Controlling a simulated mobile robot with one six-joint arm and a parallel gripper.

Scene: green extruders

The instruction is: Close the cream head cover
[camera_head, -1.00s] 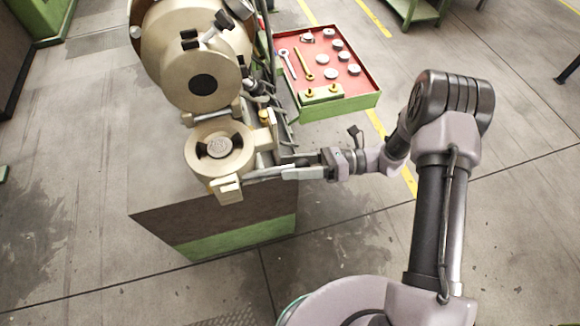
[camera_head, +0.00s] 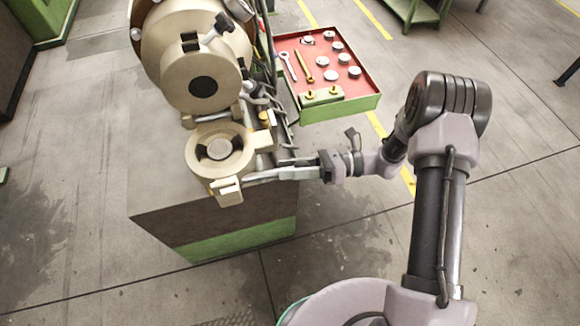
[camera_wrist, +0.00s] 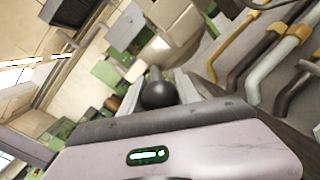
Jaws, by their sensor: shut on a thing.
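The cream head cover (camera_head: 194,154) is a round ring swung out from the front of the cream machine head (camera_head: 190,65), facing up with a round insert in its middle. A block-shaped lug (camera_head: 228,190) sticks out at its near edge. My gripper (camera_head: 278,173) is at the right of the cover, its pale fingers pointing left. A thin bar runs from the cover's near edge to the fingertips. In the wrist view a dark ball knob (camera_wrist: 158,92) sits between the fingers, which are shut on it. The fingers hide part of the handle.
A red tray (camera_head: 349,88) with green sides, holding tools and several round metal parts, stands behind my gripper. Pipes and cables (camera_head: 275,95) run beside the head. A base block (camera_head: 165,200) is under the cover.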

